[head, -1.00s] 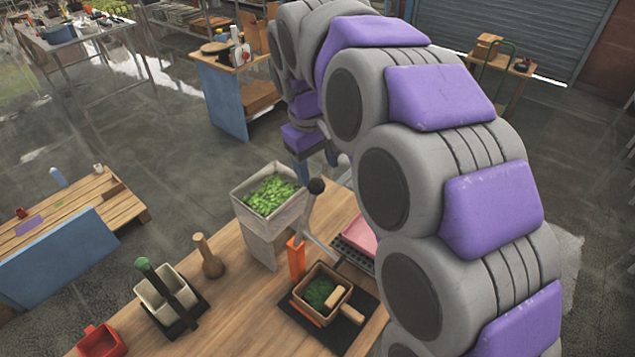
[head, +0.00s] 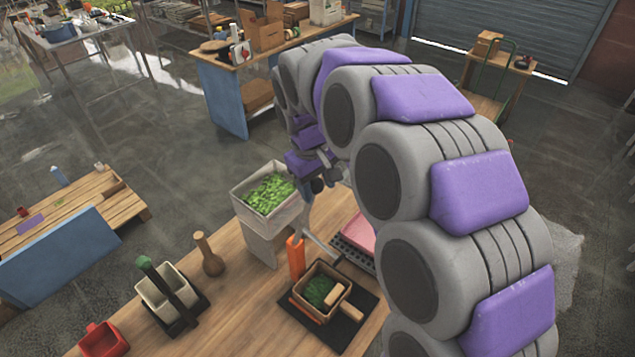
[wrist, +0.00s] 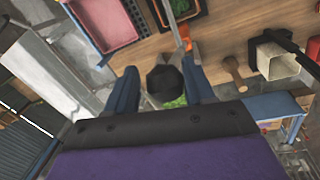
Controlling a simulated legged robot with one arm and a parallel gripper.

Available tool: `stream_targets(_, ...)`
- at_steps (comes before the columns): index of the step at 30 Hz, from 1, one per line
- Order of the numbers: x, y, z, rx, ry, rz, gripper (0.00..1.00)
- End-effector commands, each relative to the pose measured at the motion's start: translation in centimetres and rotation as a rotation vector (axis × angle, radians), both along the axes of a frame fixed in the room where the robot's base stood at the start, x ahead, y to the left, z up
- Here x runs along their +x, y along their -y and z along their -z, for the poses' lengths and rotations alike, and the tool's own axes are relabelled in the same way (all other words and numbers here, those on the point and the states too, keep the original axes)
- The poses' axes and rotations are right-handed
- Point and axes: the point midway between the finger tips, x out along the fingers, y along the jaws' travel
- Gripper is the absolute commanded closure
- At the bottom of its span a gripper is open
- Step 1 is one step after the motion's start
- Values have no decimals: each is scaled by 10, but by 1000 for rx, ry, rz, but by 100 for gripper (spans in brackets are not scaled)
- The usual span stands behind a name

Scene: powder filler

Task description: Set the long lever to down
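The long lever (head: 322,247) is a grey bar on the powder filler, with a black ball knob (wrist: 163,82) at its end. The bar slopes upward beside the white hopper, so the knob end is raised. My gripper (wrist: 160,74) has its two blue fingers spread on either side of the knob, with small gaps visible; it looks open. In the head view my gripper (head: 322,178) is at the upper end of the lever and partly hides the knob. An orange handle (head: 295,257) stands by the lever's lower part; it also shows in the wrist view (wrist: 190,50).
The white hopper (head: 250,212) of green pieces stands close left of the lever. A wooden box (head: 345,283) on a black mat, a pink tray (head: 358,236), a wooden pestle-like piece (head: 207,254) and a cream double bin (head: 160,292) share the table.

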Motion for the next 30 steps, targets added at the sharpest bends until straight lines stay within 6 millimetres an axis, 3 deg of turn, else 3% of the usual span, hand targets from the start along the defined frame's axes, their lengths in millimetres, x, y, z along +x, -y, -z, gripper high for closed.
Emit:
stream_targets(15,3,-1,0,1,4,-1,100)
stream_targets(30,-1,6,2,21,20,1,100)
